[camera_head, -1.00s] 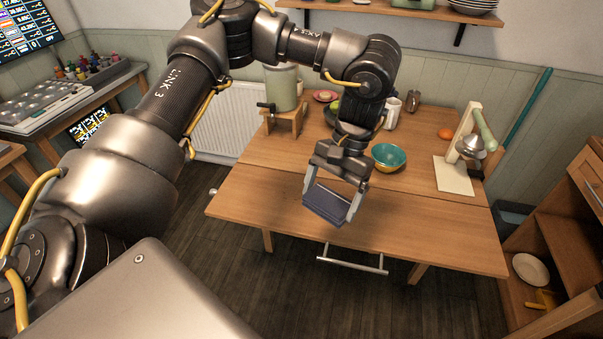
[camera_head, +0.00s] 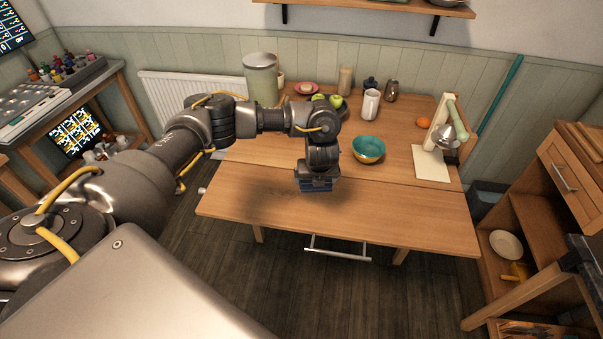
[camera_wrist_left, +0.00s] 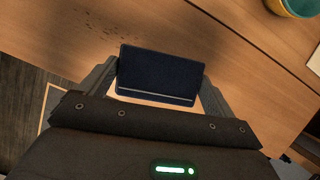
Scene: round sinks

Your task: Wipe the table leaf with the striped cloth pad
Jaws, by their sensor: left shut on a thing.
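The cloth pad (camera_wrist_left: 160,75) is dark blue with a pale stripe along its near edge in the left wrist view. My left gripper (camera_head: 317,181) is shut on it, with a finger at each end of the pad. In the head view the pad (camera_head: 317,186) hangs below the gripper over the table leaf (camera_head: 400,215), near the seam with the main tabletop. I cannot tell whether it touches the wood. Dark specks (camera_wrist_left: 103,22) lie on the leaf beyond the pad in the left wrist view. My right gripper is not in view.
A teal bowl (camera_head: 369,149) stands on the main tabletop just beyond the seam, right of my gripper. The leaf's right half is clear.

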